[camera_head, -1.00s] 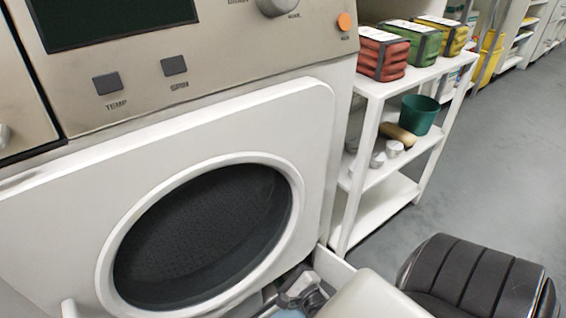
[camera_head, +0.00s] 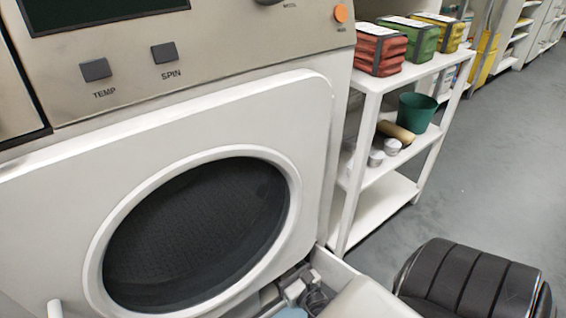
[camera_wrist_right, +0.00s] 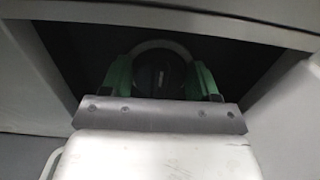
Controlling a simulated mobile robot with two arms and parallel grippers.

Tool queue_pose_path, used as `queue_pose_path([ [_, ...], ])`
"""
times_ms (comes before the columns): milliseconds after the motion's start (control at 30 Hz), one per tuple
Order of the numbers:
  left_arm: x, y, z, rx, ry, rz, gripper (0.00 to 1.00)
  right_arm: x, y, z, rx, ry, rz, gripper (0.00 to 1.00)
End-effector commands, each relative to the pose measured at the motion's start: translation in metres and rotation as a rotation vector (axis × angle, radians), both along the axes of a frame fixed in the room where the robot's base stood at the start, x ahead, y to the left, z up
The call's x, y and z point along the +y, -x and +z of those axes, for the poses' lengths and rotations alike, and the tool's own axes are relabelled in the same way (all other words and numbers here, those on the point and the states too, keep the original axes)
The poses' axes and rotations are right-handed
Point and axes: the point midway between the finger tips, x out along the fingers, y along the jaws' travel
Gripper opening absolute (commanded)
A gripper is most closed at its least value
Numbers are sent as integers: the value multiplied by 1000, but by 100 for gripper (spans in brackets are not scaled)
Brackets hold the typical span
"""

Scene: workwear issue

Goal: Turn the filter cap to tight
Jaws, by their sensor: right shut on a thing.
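The filter cap (camera_wrist_right: 160,78) is a dark round piece inside a pale ring, set in a dark recess low on the washing machine, seen in the right wrist view. My right gripper (camera_wrist_right: 161,76) has a green finger on each side of the cap and is shut on it. The cap's turn position is too dark to read. In the head view my right gripper (camera_head: 298,287) shows only in part at the bottom, below the machine door, and the cap is hidden there. My left gripper is not in view.
The washing machine (camera_head: 310,110) has a round dark door (camera_head: 195,235). A white panel (camera_head: 336,264) sticks out beside my right gripper. A white shelf unit (camera_head: 380,185) stands to the right with folded cloths, a green pot (camera_head: 416,113) and small tins.

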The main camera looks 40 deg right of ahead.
Motion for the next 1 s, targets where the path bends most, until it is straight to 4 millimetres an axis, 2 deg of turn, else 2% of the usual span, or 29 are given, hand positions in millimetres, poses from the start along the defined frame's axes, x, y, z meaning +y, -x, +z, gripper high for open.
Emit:
queue_pose_path([
  [567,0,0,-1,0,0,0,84,-1,-1,0,-5,-32,-2,37],
  [600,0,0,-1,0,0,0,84,-1,-1,0,-5,-32,-2,67],
  [700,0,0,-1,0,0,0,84,-1,-1,0,-4,-31,-1,82],
  [1000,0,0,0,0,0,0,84,0,1,0,-3,-30,0,84],
])
